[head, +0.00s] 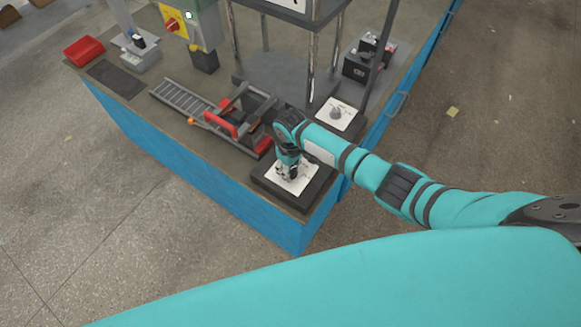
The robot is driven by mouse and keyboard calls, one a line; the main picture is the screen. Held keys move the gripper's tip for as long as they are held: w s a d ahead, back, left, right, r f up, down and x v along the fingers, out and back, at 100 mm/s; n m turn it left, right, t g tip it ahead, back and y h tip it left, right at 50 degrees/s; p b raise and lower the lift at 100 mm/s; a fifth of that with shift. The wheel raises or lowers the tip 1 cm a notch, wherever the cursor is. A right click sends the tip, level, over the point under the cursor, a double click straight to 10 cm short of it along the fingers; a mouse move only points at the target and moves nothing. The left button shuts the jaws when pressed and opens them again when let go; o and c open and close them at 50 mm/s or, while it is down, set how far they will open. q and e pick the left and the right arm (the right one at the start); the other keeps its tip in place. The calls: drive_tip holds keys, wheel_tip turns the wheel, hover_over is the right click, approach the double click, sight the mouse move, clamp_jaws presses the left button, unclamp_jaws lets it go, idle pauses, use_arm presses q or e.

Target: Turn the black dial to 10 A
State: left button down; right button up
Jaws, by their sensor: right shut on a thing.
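My right gripper (289,174) comes down from above onto a white dial plate on a dark base (264,182) at the near corner of the bench. Its fingers are shut on the black dial at the middle of that plate. The gripper hides the dial, so I cannot tell where it points, and the scale marks are too small to read. My left gripper is not in view.
A second white plate with a grey knob (336,113) sits just behind. A red-and-black clamp fixture (236,128) stands to the left. A frame with upright posts (311,65) rises behind. A grey box with a red switch (172,24) stands farther back.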

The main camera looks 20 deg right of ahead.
drive_tip(key=o, duration=1.1)
drive_tip(key=shift+o, duration=0.2)
wheel_tip(320, 180, up, 12)
